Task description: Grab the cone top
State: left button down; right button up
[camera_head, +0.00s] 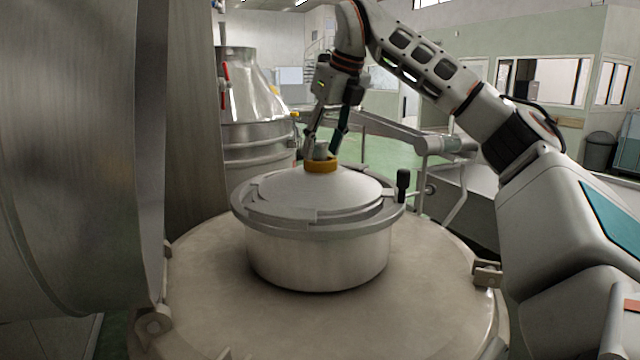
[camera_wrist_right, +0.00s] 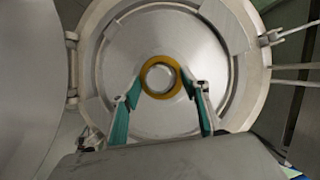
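The cone top (camera_head: 300,190) is a shallow grey metal cone on the round neck of the large vessel. At its peak is a yellow-orange collar (camera_head: 321,167) with a short metal knob (camera_head: 321,149). My right gripper (camera_head: 321,152) points down from above, with a fingertip on either side of the knob. In the right wrist view the cone top (camera_wrist_right: 160,118) faces the camera. The yellow ring (camera_wrist_right: 160,92) lies between the spread fingertips of my right gripper (camera_wrist_right: 164,84). The gripper is open, and I cannot tell whether a finger touches the knob. My left gripper is out of view.
The neck's rim (camera_head: 245,213) has a black-knobbed handle (camera_head: 403,184) at its right. A big steel drum (camera_head: 80,150) fills the left side. Another steel vessel (camera_head: 252,110) stands behind. Grey pipework (camera_head: 400,132) runs behind on the right.

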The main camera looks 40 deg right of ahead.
grip_shut()
jog(key=shift+r, duration=0.15)
